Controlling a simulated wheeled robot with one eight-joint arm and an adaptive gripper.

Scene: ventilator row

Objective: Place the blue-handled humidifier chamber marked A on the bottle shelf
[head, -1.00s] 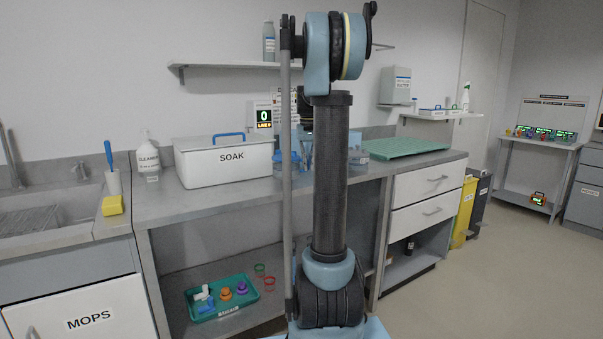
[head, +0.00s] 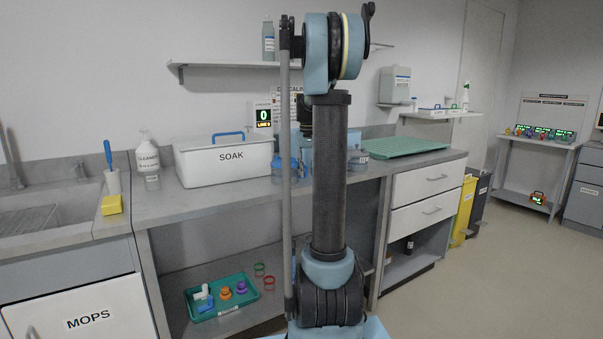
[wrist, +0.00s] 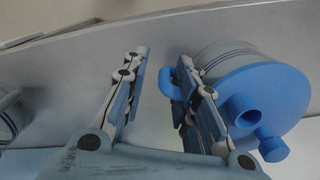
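In the wrist view a clear, ribbed humidifier chamber (wrist: 204,62) with a blue lid, two blue ports and a blue handle (wrist: 168,82) lies at the right. No letter shows on it, so I cannot tell whether it is A. My gripper (wrist: 168,75) is open. The handle is between the fingers, close beside the right finger, which covers part of the chamber. In the head view my arm hides the gripper. Bluish chambers stand on the counter left (head: 280,168) and right (head: 357,162) of my arm. A wall shelf (head: 225,65) carries a grey bottle (head: 268,42).
A green mat (head: 405,147) lies to the right. A second wall shelf (head: 440,114) holds small items. A teal tray (head: 195,317) sits below the counter.

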